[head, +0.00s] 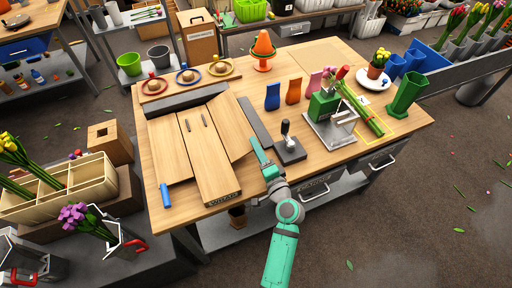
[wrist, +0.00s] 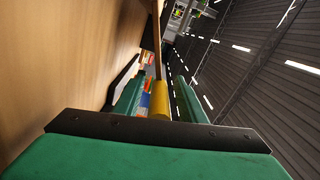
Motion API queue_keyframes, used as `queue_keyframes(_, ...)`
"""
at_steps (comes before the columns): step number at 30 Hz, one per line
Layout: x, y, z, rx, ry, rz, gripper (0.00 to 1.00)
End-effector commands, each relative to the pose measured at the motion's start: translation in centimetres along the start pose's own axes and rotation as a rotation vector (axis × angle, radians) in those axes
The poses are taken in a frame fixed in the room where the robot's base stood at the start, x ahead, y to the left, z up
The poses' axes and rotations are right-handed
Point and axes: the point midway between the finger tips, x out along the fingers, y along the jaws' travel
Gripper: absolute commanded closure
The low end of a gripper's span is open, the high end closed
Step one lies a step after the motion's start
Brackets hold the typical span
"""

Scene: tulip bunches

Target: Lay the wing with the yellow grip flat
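The wing with the yellow grip is the right-hand wooden panel (head: 230,128) beside the long middle board (head: 208,155). It looks tilted up, not level with that board. In the wrist view its thin edge (wrist: 157,42) runs away from the yellow grip (wrist: 160,100). My gripper (head: 256,150) is at the near right corner of this wing. In the wrist view my teal fingers (wrist: 159,97) stand on either side of the yellow grip, with gaps showing; they look open. The grip is hidden in the head view. The left wing (head: 168,150), with a blue grip (head: 166,195), lies flat.
A dark pad (head: 255,121) and a lever on a black base (head: 289,150) stand close to the right of my gripper. A metal press (head: 330,120) with a green block is farther right. A dark bar (head: 187,104) lies behind the boards.

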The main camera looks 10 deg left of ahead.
Motion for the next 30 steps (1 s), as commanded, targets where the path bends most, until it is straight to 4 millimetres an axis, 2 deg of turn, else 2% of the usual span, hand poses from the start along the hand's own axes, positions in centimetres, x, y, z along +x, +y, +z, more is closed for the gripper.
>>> queue_keyframes(15,-8.6,0.1,0.1,0.001,0.001,0.002,0.63)
queue_keyframes(21,-10.1,0.0,0.1,0.000,0.000,0.001,0.63)
queue_keyframes(29,-10.3,0.0,0.1,-0.001,0.000,0.000,0.63)
queue_keyframes(30,-10.3,0.0,0.1,0.000,0.000,0.000,0.65)
